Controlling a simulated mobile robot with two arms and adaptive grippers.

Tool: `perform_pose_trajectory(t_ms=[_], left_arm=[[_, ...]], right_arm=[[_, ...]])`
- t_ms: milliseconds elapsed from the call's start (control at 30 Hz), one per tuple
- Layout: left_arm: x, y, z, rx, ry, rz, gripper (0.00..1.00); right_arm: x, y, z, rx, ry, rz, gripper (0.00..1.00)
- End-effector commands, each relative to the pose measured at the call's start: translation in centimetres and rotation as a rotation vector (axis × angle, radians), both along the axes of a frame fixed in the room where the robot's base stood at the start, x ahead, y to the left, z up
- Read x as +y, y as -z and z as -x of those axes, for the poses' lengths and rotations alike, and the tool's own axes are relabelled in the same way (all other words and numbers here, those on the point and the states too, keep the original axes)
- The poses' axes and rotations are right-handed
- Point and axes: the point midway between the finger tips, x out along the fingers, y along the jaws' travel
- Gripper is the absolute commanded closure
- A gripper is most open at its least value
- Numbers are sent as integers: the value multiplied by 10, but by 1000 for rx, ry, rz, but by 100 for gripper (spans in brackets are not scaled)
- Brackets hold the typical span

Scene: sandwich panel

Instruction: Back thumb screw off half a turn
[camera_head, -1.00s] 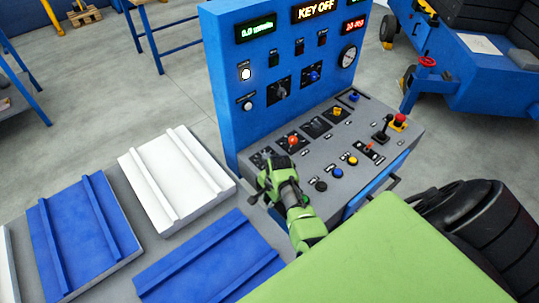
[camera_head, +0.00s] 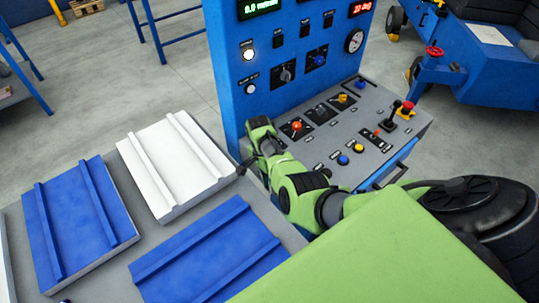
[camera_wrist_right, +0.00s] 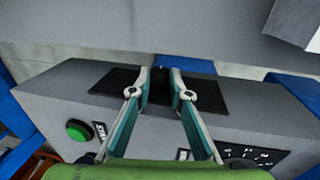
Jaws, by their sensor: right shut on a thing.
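My right gripper (camera_head: 245,166) is at the left end of the grey console's sloped top, with the wrist bent over it. In the right wrist view its two fingers (camera_wrist_right: 161,74) are closed in on a small dark part, which I take to be the thumb screw (camera_wrist_right: 160,88). It stands at a black plate (camera_wrist_right: 112,80) on the grey console. Most of the screw is hidden between the fingertips, so its turn angle cannot be read. In the head view my own gripper and arm hide it. My left gripper is not in view.
The blue upright panel (camera_head: 225,70) rises behind the console top (camera_head: 325,155), which carries a red knob (camera_head: 296,125), a joystick (camera_head: 393,110) and buttons. A green button (camera_wrist_right: 78,130) lies near my fingers. White (camera_head: 172,165) and blue (camera_head: 80,215) ribbed panels lie at the left.

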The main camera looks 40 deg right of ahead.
Motion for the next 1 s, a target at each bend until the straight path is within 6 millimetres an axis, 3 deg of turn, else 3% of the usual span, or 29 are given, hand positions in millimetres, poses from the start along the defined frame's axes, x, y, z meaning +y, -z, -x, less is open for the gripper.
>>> perform_pose_trajectory(t_ms=[167, 200, 233, 267, 667, 867, 1000], left_arm=[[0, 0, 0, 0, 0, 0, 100], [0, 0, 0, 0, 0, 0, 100], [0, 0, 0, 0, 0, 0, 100], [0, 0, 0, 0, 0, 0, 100], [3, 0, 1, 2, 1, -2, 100], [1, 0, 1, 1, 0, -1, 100], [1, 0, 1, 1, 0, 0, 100]], right_arm=[[2, 2, 2, 5, 0, -4, 100], [2, 2, 2, 5, 0, -5, 75], [2, 2, 2, 4, 0, -5, 67], [2, 2, 2, 4, 0, -4, 66], [1, -3, -1, 0, 0, -1, 66], [1, -32, -6, -3, 1, 0, 66], [3, -64, -12, -4, -1, 0, 66]])
